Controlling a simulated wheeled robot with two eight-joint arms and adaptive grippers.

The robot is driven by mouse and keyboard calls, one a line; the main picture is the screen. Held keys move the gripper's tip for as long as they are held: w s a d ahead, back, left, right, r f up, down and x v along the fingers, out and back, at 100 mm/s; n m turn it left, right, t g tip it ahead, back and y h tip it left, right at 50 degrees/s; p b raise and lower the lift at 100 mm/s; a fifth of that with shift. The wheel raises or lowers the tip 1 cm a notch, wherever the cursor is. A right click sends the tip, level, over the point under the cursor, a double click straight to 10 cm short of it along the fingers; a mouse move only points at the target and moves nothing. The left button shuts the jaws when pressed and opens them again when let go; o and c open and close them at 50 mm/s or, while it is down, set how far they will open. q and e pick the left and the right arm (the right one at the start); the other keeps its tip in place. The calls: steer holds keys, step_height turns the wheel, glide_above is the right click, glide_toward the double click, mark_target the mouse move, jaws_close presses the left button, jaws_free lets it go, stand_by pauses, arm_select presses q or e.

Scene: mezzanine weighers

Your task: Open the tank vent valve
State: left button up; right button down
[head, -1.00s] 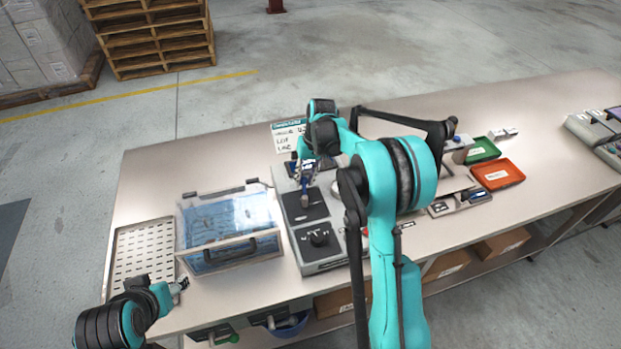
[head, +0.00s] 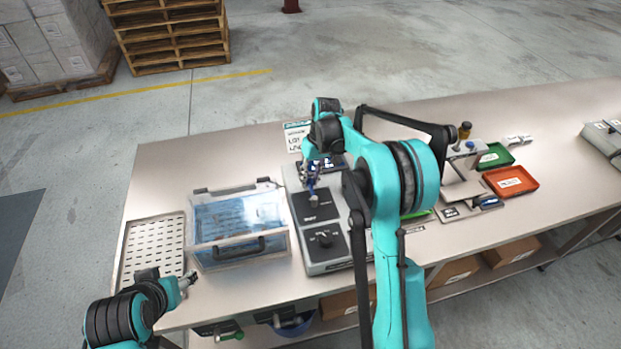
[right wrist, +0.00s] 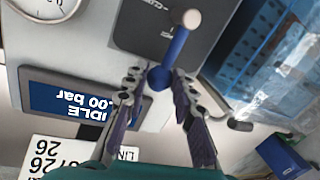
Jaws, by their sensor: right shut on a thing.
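The vent valve is a blue lever (right wrist: 172,55) with a pale hub on a dark plate, with part of a "CLO..." marking beside it in the right wrist view. In the head view the dark plate (head: 306,211) is on the grey console, and the pale hub (head: 314,200) shows below my right gripper (head: 313,182). In the right wrist view my right gripper (right wrist: 158,100) is shut on the lever, its fingers on either side of the rounded end. My left gripper (head: 187,281) hangs low at left, away from the console; its fingers are too small to judge.
A display (right wrist: 80,98) reads "IDLE" and part of a bar value, near a round gauge (right wrist: 42,8). A clear blue-lined case (head: 238,255) stands left of the console, beside a slotted tray (head: 155,245). Green (head: 495,157) and red (head: 510,182) trays lie right.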

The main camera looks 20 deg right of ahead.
steer(key=c, duration=1.3)
jaws_free()
steer(key=shift+a, duration=0.1)
steer(key=shift+o, duration=0.2)
step_height(320, 180, up, 12)
steer(key=d, duration=0.2)
steer(key=shift+w+d, duration=0.15)
steer(key=shift+w, duration=0.05)
steer(key=shift+f, duration=0.1)
